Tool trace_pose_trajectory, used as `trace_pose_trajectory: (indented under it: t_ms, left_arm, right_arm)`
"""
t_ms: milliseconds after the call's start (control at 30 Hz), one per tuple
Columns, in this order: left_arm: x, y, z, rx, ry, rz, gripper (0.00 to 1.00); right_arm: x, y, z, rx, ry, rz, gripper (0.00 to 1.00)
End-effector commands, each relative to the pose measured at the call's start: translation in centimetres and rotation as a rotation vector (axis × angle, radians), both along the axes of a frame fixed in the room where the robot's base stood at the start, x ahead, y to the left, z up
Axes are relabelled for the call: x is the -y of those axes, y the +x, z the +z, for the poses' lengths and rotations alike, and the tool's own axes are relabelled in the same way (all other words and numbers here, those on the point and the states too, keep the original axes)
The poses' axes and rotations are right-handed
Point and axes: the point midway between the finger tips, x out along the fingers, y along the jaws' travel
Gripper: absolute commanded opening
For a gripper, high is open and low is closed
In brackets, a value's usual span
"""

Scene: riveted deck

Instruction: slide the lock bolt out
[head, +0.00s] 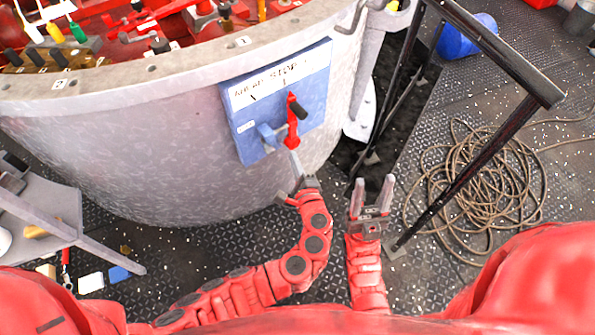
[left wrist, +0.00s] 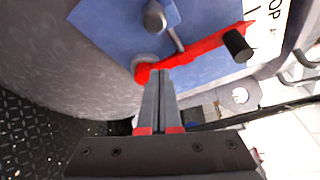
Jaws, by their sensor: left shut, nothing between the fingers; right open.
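A blue panel (head: 245,105) with a label reading "STOP" is fixed to the curved grey drum wall. A red lever (head: 292,122) with a black handle is mounted on it; it also shows in the left wrist view (left wrist: 200,48). A grey rod with a round knob (left wrist: 155,17), which looks like the lock bolt, stands beside the lever; it shows in the head view (head: 267,134), left of the lever. My left gripper (head: 294,153) is shut and empty, its fingertips (left wrist: 160,72) close to the lever's lower end; contact cannot be told. My right gripper (head: 373,181) is open and empty, right of the panel.
The grey drum rim (head: 150,68) holds red machinery and several coloured levers. A black railing (head: 480,145) stands at right, with a coiled rope (head: 480,185) and a blue barrel (head: 467,36) beyond. A grey bench (head: 45,205) is at lower left.

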Motion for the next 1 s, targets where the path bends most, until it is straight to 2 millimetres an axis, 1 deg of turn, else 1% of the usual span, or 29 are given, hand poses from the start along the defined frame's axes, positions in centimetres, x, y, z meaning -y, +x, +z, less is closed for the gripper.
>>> trace_pose_trajectory:
  t_ms: [33, 200, 400, 533, 700, 1000]
  left_arm:
    - [-0.3, 0.9, -0.2, 0.000, 0.001, 0.005, 0.00]
    - [-0.8, 3.2, -0.6, -0.001, -0.001, 0.003, 0.00]
    - [-2.5, 2.0, 0.6, 0.000, 0.000, 0.001, 0.00]
    - [-3.3, 1.6, 1.0, 0.000, 0.001, 0.002, 0.00]
    - [-3.7, 1.3, 1.3, 0.000, -0.001, -0.001, 0.00]
    - [-3.7, 1.3, 1.3, -0.001, 0.000, 0.000, 0.00]
  right_arm:
    - [0.0, 0.0, -0.2, 0.000, 0.000, 0.000, 0.50]
    - [0.0, 0.0, -0.4, 0.000, 0.000, 0.000, 0.50]
    - [0.0, 0.0, 0.0, 0.000, 0.000, 0.000, 0.50]
    - [0.0, 0.0, 0.0, 0.000, 0.000, 0.000, 0.50]
    - [0.0, 0.0, 0.0, 0.000, 0.000, 0.000, 0.50]
    - [0.0, 0.0, 0.1, 0.000, 0.000, 0.000, 0.50]
